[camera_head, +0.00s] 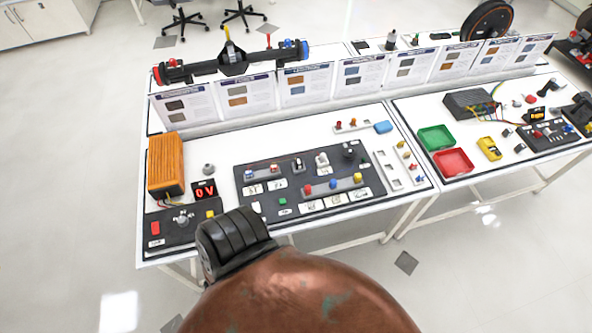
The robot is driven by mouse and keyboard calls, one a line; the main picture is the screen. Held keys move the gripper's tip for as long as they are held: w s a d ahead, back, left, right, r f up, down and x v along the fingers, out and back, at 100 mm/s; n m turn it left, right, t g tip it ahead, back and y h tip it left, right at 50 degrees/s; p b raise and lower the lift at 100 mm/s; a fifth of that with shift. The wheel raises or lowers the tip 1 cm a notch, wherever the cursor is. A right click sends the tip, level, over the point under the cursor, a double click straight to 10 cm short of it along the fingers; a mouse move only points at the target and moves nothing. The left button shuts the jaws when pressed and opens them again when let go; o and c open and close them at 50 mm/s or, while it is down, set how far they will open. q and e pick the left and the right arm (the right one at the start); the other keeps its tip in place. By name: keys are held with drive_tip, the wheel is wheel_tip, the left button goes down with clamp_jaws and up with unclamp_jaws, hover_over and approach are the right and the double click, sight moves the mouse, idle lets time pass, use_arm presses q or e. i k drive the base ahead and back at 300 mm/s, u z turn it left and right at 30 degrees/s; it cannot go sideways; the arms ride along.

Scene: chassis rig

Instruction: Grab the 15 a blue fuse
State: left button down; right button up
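Neither of my grippers shows in the head view. A blue piece (333,184) sits on a grey strip (346,186) on the dark panel, between a red piece (308,189) and a yellow piece (358,178). A white holder (391,172) at the panel's right carries small coloured pieces, among them a yellow one and a red one (413,166). A larger blue block (383,127) lies behind the holder. The pieces are too small to read any rating, so I cannot tell which is the 15 A blue fuse.
An orange ribbed box (166,165) and a red "0V" display (204,190) stand at the left. Upright information cards (306,84) line the back. The second table holds a green tray (436,138) and a red tray (453,162). A narrow gap separates the tables.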

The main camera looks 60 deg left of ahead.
sight(249, 174)
drive_tip(key=z, duration=0.2)
drive_tip(key=k, duration=1.8)
drive_tip(key=u, duration=2.45)
drive_tip(key=i, duration=0.5)
drive_tip(key=u, duration=0.05)
